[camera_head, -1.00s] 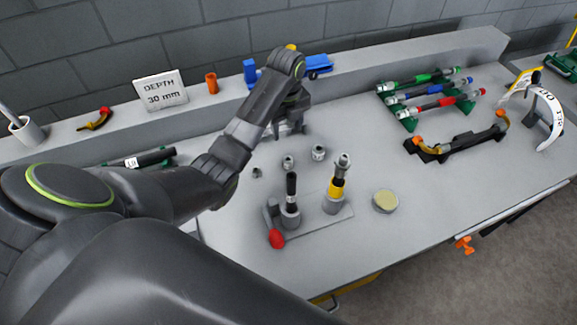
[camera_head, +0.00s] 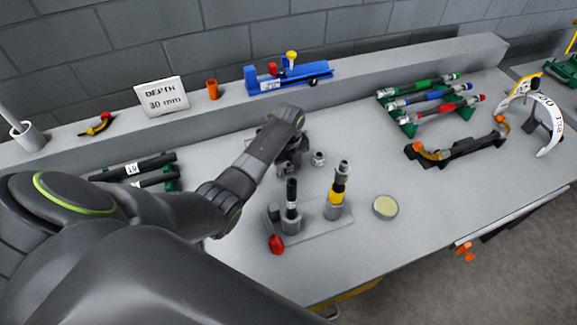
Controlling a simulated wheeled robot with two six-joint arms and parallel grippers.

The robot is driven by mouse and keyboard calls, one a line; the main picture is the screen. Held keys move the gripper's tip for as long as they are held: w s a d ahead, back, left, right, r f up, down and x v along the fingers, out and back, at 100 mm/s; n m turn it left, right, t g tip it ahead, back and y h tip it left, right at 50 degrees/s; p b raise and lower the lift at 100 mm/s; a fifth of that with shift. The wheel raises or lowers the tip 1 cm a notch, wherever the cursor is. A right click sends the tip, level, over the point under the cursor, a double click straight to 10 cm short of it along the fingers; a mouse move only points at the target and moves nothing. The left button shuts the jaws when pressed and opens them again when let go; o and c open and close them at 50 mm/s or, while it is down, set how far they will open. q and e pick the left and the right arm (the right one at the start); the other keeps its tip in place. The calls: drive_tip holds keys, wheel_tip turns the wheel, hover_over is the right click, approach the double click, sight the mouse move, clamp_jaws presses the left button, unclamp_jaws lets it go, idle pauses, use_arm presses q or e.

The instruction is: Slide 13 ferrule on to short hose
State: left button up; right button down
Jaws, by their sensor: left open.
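A short black hose (camera_head: 291,196) with a white band stands upright in a grey holder on a plate. Beside it on the right, a yellow-banded hose (camera_head: 338,190) stands upright in a second holder with a metal fitting on top. A small metal ferrule (camera_head: 318,158) stands on the table behind the hoses. My left gripper (camera_head: 288,170) points down just behind the black hose and left of that ferrule. It is open; its fingers are small and partly hidden by my wrist. Whether a ferrule is between them cannot be told. No number is readable on the ferrule. My right gripper is out of view.
A red-handled lever (camera_head: 276,243) is at the plate's front left. A round tin (camera_head: 385,207) stands right of the holders. Hoses on green racks (camera_head: 430,97) and a black tool (camera_head: 455,148) lie farther right. A blue tool (camera_head: 290,76) sits on the back ledge.

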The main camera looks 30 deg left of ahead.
use_arm(q)
drive_tip(key=shift+f, duration=0.1)
drive_tip(key=shift+c, duration=0.3)
drive_tip(key=c, duration=1)
